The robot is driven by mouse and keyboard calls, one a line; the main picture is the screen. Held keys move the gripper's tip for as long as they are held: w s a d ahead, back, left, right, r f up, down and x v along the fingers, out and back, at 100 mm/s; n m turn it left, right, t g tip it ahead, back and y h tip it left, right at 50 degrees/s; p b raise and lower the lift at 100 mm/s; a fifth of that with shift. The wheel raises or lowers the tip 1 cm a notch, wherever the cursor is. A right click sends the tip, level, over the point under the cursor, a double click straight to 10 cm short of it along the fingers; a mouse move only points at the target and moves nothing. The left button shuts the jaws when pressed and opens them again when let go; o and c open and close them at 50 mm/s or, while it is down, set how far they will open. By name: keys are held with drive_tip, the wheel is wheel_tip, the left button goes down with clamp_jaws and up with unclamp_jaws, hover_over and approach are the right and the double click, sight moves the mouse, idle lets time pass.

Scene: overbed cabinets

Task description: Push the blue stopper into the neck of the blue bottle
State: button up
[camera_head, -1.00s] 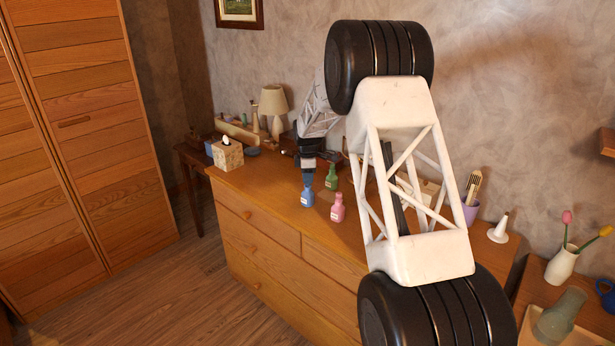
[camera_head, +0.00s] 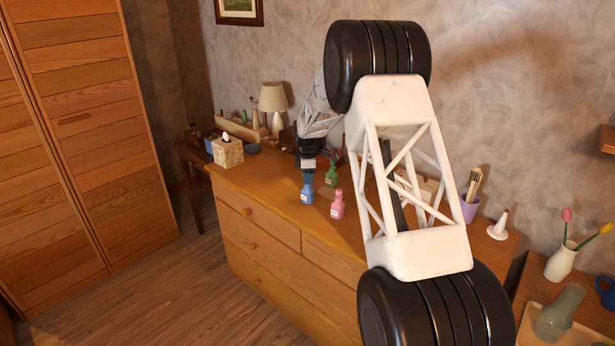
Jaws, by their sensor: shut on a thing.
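The blue bottle (camera_head: 307,195) stands upright near the front edge of the wooden dresser top, with a pale label on its front. My gripper (camera_head: 309,174) points down directly above its neck, very close to or touching it. The gripper is shut on the blue stopper, which is mostly hidden between the fingers and hard to make out at this size. The stopper appears in line with the bottle, but I cannot tell how deep it sits in the neck.
A green bottle (camera_head: 331,174) stands close behind on the right, and a pink bottle (camera_head: 338,205) in front on the right. A tissue box (camera_head: 228,152) and a lamp (camera_head: 273,100) stand to the left. The dresser top (camera_head: 262,181) is clear left of the blue bottle.

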drive_tip(key=shift+f, duration=0.2)
drive_tip(key=o, duration=1)
drive_tip(key=shift+r, duration=0.15)
drive_tip(key=shift+r, duration=3.8)
